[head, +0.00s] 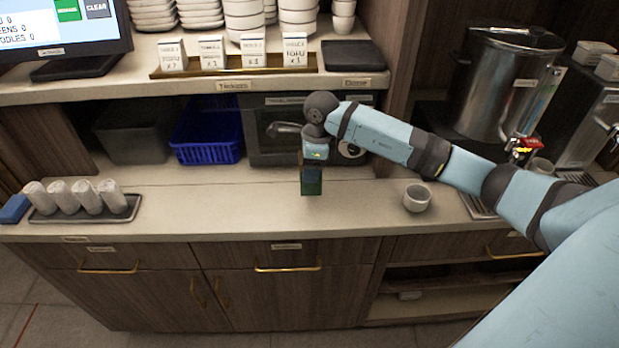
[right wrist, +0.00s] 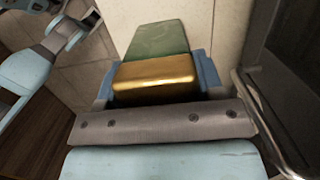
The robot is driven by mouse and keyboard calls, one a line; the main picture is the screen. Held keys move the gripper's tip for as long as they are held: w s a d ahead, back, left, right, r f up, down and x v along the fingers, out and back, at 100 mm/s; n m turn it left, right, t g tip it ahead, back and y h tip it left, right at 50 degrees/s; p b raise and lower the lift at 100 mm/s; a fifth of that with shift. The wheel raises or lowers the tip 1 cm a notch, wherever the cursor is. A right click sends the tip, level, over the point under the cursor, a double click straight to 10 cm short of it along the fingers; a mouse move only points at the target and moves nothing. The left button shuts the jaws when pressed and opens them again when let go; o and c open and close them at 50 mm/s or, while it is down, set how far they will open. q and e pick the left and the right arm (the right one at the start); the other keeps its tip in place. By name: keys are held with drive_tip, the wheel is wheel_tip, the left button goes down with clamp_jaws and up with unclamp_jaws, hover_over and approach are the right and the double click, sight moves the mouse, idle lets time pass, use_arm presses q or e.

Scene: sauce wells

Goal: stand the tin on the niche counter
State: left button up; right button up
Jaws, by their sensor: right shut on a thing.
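The tin (head: 311,183) is a small dark green block, upright over the niche counter (head: 240,208) in front of the grey appliance. I cannot tell whether its base touches the counter. My right gripper (head: 313,168) points down from above and is shut on the tin's upper part. In the right wrist view the tin (right wrist: 158,40) shows a green body and a gold top end (right wrist: 155,75), between the blue fingers of the gripper (right wrist: 156,79). My left gripper is not in view.
A white cup (head: 417,198) stands to the right of the tin. A tray (head: 128,212) with several pale rolls is at the left. A blue basket (head: 207,133) and the grey appliance (head: 270,144) stand behind, under the shelf (head: 205,90). The counter between tray and tin is clear.

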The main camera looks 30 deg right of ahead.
sight(315, 189)
wheel_tip(315, 189, down, 5)
drive_tip(key=shift+f+p, duration=0.1)
drive_tip(key=shift+p, duration=0.2)
drive_tip(key=shift+f+b, duration=0.2)
drive_tip(key=shift+b, duration=0.1)
drive_tip(key=o, duration=1)
drive_tip(key=shift+r, duration=0.1)
drive_tip(key=shift+r, duration=0.1)
